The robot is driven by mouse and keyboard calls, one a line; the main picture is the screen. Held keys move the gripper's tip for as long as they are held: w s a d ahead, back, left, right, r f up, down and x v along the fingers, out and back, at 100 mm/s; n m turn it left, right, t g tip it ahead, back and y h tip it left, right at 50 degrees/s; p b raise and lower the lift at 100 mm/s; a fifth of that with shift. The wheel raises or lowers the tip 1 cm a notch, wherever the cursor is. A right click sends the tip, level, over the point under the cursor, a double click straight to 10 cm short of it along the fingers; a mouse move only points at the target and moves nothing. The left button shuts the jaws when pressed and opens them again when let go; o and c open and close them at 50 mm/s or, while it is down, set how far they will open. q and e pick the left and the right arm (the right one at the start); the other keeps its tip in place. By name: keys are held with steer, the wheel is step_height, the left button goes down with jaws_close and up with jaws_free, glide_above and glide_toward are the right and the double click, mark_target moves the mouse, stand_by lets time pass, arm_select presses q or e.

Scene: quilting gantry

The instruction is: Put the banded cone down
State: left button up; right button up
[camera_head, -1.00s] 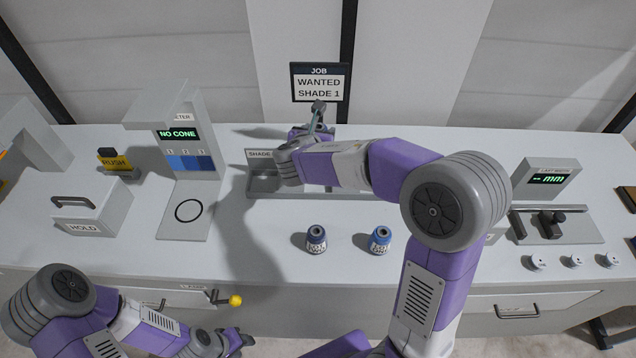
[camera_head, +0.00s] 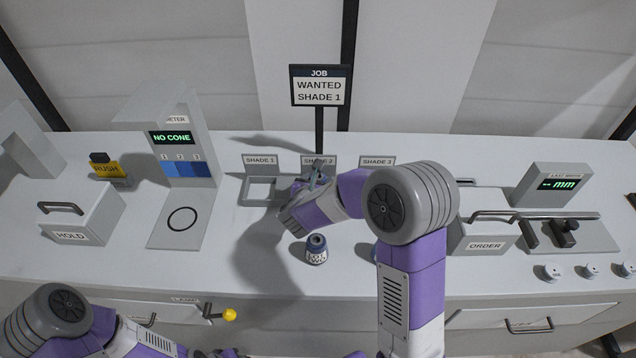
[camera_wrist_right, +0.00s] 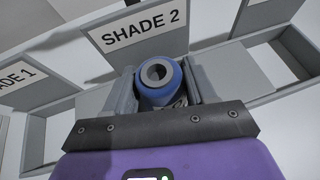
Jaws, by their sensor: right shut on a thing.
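In the right wrist view, a blue cone (camera_wrist_right: 160,84) with a grey ring top stands between the fingers of my right gripper (camera_wrist_right: 158,92), which is shut on it. It is in front of the SHADE 2 sign (camera_wrist_right: 143,29); I cannot tell whether its base touches the tray floor. In the head view my right gripper (camera_head: 316,176) is at the SHADE 2 sign (camera_head: 318,161) and hides most of the cone. Another cone (camera_head: 316,249), dark-topped with a white label, stands on the table nearer me. My left gripper (camera_head: 222,353) shows only partly at the bottom edge.
An empty SHADE 1 tray (camera_head: 262,190) is left of the gripper, with the SHADE 3 sign (camera_head: 377,161) to the right. The meter (camera_head: 180,210) reads NO CONE, its ring empty. A HOLD box (camera_head: 85,217) and ORDER box (camera_head: 485,240) flank the work area.

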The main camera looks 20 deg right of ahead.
steer(key=shift+f, duration=0.1)
steer(key=o, duration=1.2)
steer(key=shift+r, duration=0.2)
steer(key=p+v, duration=0.2)
steer(key=v, duration=1)
